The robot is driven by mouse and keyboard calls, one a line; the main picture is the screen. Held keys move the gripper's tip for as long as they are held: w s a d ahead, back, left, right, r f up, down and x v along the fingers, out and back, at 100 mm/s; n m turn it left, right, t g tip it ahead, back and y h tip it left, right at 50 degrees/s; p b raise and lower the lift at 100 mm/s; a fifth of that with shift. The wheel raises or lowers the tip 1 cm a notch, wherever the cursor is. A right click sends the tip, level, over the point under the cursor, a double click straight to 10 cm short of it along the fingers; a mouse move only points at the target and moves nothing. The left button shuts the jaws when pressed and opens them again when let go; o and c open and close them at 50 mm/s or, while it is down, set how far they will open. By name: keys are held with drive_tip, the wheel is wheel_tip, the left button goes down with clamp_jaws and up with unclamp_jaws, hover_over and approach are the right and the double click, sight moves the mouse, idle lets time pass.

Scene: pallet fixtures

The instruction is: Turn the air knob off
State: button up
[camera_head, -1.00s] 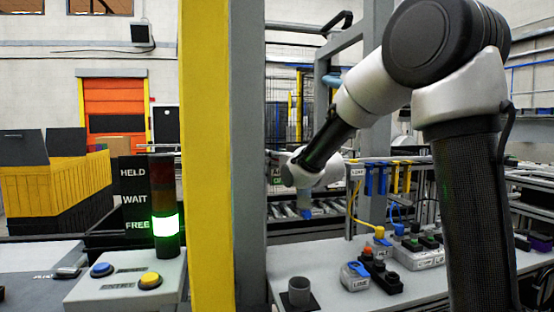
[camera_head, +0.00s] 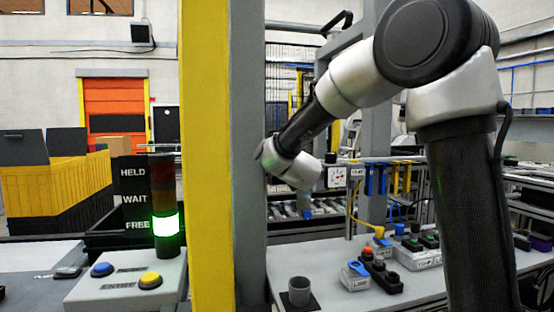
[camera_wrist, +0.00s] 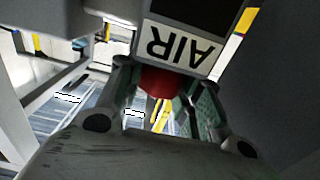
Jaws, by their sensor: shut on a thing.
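In the wrist view, a box with an upside-down AIR label (camera_wrist: 180,48) fills the top middle. The red air knob (camera_wrist: 160,80) sticks out just below the label. My gripper (camera_wrist: 160,88) is shut on this knob, with one dark finger on each side of it. The fingers cover the knob's sides, and its turn position cannot be read. In the head view, my wrist reaches the grey post, and the gripper and the knob are hidden.
A yellow and grey post (camera_head: 210,150) stands close to my wrist. A stack light (camera_head: 166,225) glows green beside FREE. The bench (camera_head: 330,290) holds a grey cup (camera_head: 299,291), a blue-handled valve (camera_head: 356,272) and several buttons. A conveyor (camera_head: 290,210) lies behind.

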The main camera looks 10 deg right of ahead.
drive_tip(key=o, duration=1.1)
drive_tip(key=shift+r, duration=0.1)
drive_tip(key=shift+c, duration=0.2)
drive_tip(key=shift+s, duration=0.1)
drive_tip(key=s, duration=1.1)
drive_tip(key=shift+s, duration=0.4)
